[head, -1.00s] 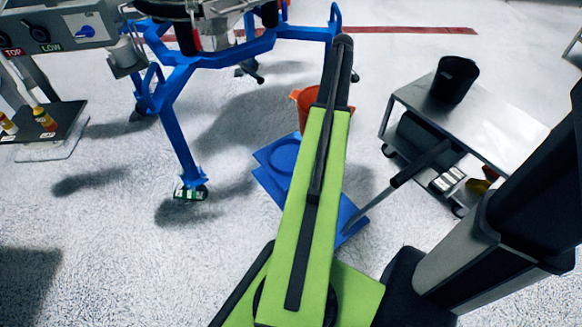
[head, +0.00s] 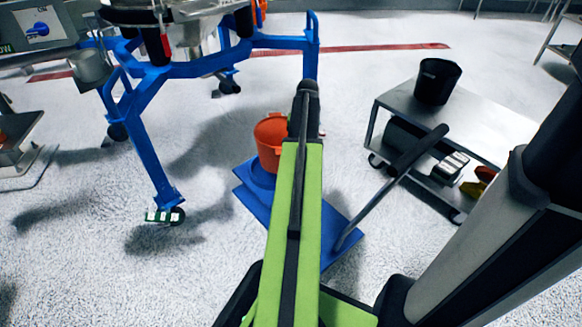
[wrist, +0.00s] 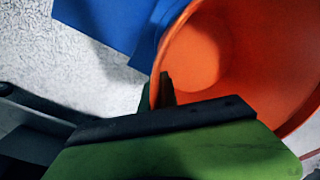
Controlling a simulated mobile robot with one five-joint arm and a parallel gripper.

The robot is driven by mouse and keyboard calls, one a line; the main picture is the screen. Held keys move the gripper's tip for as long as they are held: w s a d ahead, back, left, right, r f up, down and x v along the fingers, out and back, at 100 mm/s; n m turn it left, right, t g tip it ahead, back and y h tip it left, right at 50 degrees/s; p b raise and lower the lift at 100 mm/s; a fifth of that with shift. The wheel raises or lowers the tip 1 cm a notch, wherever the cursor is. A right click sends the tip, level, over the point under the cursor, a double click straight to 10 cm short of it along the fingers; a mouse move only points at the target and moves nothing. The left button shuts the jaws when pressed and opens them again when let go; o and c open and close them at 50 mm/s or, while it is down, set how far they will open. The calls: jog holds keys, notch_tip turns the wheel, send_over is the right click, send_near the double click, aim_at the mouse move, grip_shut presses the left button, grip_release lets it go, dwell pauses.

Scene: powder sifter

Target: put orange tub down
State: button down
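The orange tub (head: 270,140) appears upright in the head view, over the round plate of a blue platform (head: 255,205) on the floor. I cannot tell whether it touches the plate. My arm hides its right side. In the wrist view, the tub (wrist: 250,60) fills the upper right, open and empty inside. My gripper (wrist: 160,92) is at the tub's left rim, with its fingers closed about the rim wall. The blue platform (wrist: 115,25) shows beyond the tub.
A blue-legged sifter stand (head: 160,130) is at the left. A metal cart (head: 470,120) at the right carries a black bucket (head: 437,80). A grey handle (head: 385,190) rises from the platform towards the cart. Open floor lies at front left.

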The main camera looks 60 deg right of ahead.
jog(key=shift+w+a+f+b, duration=0.35)
jog(key=shift+w+a+f, duration=0.5)
jog(key=shift+w+a, duration=0.15)
notch_tip(320, 180, down, 4)
jog(key=b, duration=0.4)
jog(key=shift+f, duration=0.2)
jog(key=shift+r, duration=0.25)
jog(key=shift+f, duration=0.2)
jog(key=c, duration=1.6)
grip_release()
jog(key=shift+c, duration=0.2)
jog(key=shift+r, duration=0.15)
notch_tip(320, 180, up, 12)
jog(key=s+p, duration=0.1)
jog(key=p, duration=1.1)
jog(key=shift+d, duration=0.2)
